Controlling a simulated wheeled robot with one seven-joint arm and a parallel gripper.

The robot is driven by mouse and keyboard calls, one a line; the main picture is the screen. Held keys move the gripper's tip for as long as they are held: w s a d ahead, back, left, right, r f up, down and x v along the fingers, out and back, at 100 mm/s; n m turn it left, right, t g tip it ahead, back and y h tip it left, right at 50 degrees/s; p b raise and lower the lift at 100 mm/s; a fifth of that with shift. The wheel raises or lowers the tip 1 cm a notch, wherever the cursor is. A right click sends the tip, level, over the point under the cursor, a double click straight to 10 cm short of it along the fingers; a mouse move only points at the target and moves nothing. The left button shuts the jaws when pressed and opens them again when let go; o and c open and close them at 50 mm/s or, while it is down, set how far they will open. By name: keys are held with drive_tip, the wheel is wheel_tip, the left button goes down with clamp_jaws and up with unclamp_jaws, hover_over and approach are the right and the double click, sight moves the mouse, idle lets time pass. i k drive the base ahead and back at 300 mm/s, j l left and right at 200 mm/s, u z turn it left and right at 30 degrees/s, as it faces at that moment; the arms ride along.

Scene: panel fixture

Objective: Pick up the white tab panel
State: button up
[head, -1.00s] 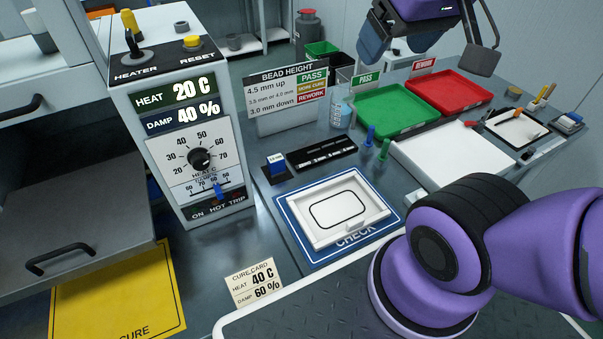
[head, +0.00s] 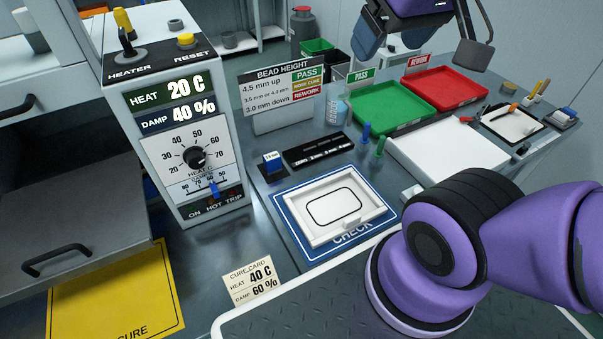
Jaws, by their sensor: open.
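The white tab panel (head: 309,237) is a shallow white tray-like piece with a raised rim and a black rounded outline on its face. It lies flat on the blue CHECK mat (head: 292,226), with a small tab at its front edge. My gripper (head: 424,45) is at the top of the head view, well above and beyond the panel. It is open, with nothing seen in it; part of it is cut off by the picture's edge.
The heater box (head: 198,216) stands left of the mat. A bead height sign (head: 268,122), green tray (head: 375,92) and red tray (head: 470,100) are behind. A white slab (head: 440,160) lies right. A cure card (head: 250,285) stands in front.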

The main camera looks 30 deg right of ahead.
sight(325, 210)
drive_tip(key=k+j, duration=0.6)
drive_tip(key=k, duration=0.2)
drive_tip(key=j+z, duration=0.05)
